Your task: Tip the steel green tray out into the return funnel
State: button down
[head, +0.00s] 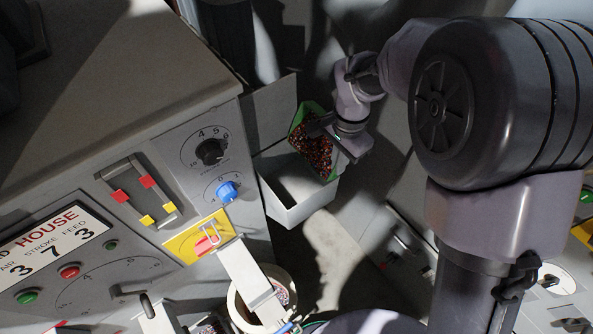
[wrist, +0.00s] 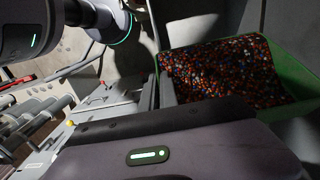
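The green tray (head: 298,116) is up in the air in the head view, tilted, with a load of mixed red, brown and dark granules in it. My gripper (head: 320,128) is at its upper right side and appears shut on it; the fingertips are partly hidden. In the wrist view the tray's green wall (wrist: 292,72) shows at the right, with the granules still inside, beyond my gripper (wrist: 168,92). A light grey open-topped box (head: 302,212), which looks like the return funnel, is just below and left of the tray. Its inside looks empty where visible.
A grey machine cabinet (head: 150,150) with dials, a blue knob (head: 228,191) and sliders stands close left of the box. A round white container (head: 238,308) is below it. Grey floor (head: 350,235) shows right of the box.

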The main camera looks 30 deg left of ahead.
dwell(0.3)
jog(key=shift+a+f+b, duration=0.1)
jog(key=shift+b, duration=0.45)
jog(key=shift+s+t+b, duration=0.25)
jog(key=shift+t+b, duration=0.15)
jog(key=shift+t, duration=0.1)
jog(key=shift+r, duration=0.2)
jog(key=shift+a+f+h, duration=0.1)
jog(key=shift+h, duration=0.2)
jog(key=shift+s+b, duration=0.1)
jog(key=shift+b, duration=0.5)
jog(key=shift+s+a+t+b, duration=0.1)
jog(key=shift+s+t+b, duration=0.05)
jog(key=shift+t+b, duration=0.3)
jog(key=shift+r, duration=0.2)
